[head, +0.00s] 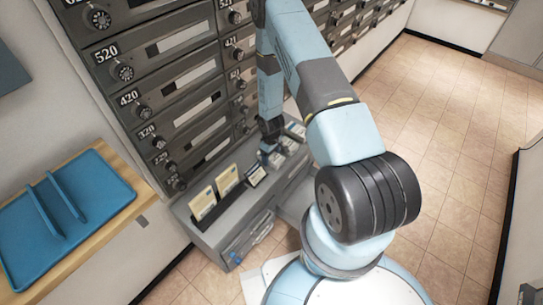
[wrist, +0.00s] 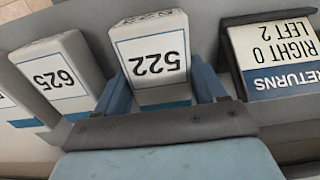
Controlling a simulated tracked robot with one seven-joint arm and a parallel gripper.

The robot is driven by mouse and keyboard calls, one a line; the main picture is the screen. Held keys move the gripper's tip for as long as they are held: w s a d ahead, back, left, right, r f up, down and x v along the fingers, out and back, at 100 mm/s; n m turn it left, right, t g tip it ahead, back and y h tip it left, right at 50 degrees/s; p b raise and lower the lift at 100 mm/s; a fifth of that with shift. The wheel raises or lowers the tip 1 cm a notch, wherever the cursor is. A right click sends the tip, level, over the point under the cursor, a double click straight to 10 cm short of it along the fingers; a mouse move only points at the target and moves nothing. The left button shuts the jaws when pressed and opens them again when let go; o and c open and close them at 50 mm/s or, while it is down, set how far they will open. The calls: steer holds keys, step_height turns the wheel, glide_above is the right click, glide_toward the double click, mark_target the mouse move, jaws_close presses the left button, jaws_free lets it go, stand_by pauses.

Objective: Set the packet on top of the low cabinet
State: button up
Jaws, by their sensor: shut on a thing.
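The packet (wrist: 152,52), a white block with a blue band and the number 522, is between the two blue fingers of my gripper (wrist: 162,92) in the wrist view. My gripper is shut on it. In the head view my gripper (head: 267,149) reaches down over the grey top of the low cabinet (head: 217,232) at the foot of the mailbox wall. I cannot tell whether the packet touches that top. My gripper mostly hides the packet in the head view.
A similar packet marked 625 (wrist: 62,75) stands close left of the held one. A RETURNS sign (wrist: 275,55) in a dark holder is on the right. In the head view, two cards (head: 215,190) stand on the cabinet. A blue tray (head: 65,215) lies on a wooden shelf at left.

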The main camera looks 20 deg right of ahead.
steer(key=o, duration=1.1)
step_height(320, 180, up, 47)
steer(key=s+d+m+t+h, duration=0.1)
steer(key=s+m+t, duration=0.2)
steer(key=s+r+m+t, duration=0.1)
steer(key=s+r, duration=0.6)
steer(key=s, duration=0.1)
steer(key=s+r+m, duration=0.1)
steer(key=s+r, duration=0.5)
steer(key=s, duration=0.3)
steer(key=s+a+r+m+t+y, duration=0.1)
steer(key=s+r, duration=0.6)
steer(key=s, duration=0.1)
steer(key=shift+s+r+m+t, duration=0.3)
steer(key=shift+r+m, duration=0.05)
steer(key=shift+m, duration=0.05)
